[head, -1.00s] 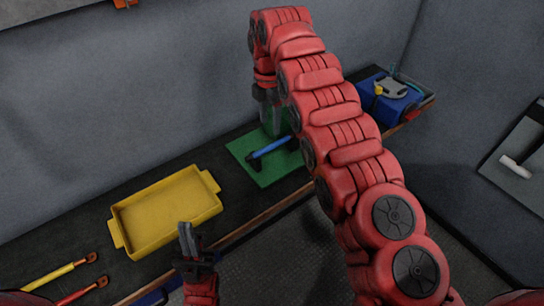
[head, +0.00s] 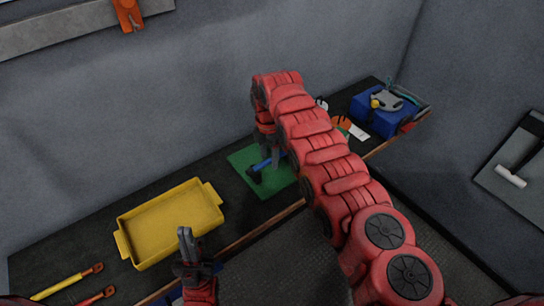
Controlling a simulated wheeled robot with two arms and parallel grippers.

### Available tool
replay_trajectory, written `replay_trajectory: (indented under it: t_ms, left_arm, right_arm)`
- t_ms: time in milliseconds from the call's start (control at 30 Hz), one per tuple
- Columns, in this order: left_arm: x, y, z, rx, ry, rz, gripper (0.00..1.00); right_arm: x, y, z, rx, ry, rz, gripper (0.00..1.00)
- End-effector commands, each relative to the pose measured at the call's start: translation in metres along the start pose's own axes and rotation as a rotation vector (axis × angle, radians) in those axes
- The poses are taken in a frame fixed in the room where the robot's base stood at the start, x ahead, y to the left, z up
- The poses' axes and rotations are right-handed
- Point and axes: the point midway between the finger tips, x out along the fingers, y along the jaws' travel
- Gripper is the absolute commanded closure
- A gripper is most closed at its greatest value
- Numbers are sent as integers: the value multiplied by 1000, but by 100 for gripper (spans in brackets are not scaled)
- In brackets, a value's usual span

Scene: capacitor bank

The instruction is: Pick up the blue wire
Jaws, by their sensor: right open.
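The blue wire (head: 263,165) lies on the green mat (head: 280,183) on the dark bench. Its near end is black, and its far part is hidden by my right gripper and arm. My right gripper (head: 271,158) points down at the wire, with its open fingers at or just above it. I cannot tell whether they touch it or straddle it. My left gripper (head: 187,240) points up near the bench's front edge, away from the wire. Its fingers look close together, and nothing shows between them.
A yellow tray (head: 123,245) stands left of the mat, empty. A blue box with tools (head: 375,117) stands at the bench's far right end. My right arm hides part of the bench.

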Motion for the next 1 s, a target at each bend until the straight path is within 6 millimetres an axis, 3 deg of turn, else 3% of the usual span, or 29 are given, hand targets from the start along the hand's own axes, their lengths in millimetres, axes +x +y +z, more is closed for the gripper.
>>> replay_trajectory:
  t_ms: [100, 400, 1000]
  left_arm:
    - [-1, 0, 0, 0, 0, 0, 100]
    - [-1, 0, 0, 0, 0, 0, 100]
    - [-1, 0, 0, 0, 0, 0, 100]
  right_arm:
    - [0, 0, 0, 0, 0, 1, 46]
    - [0, 0, 0, 0, 0, 1, 100]
    - [0, 0, 0, 0, 0, 1, 100]
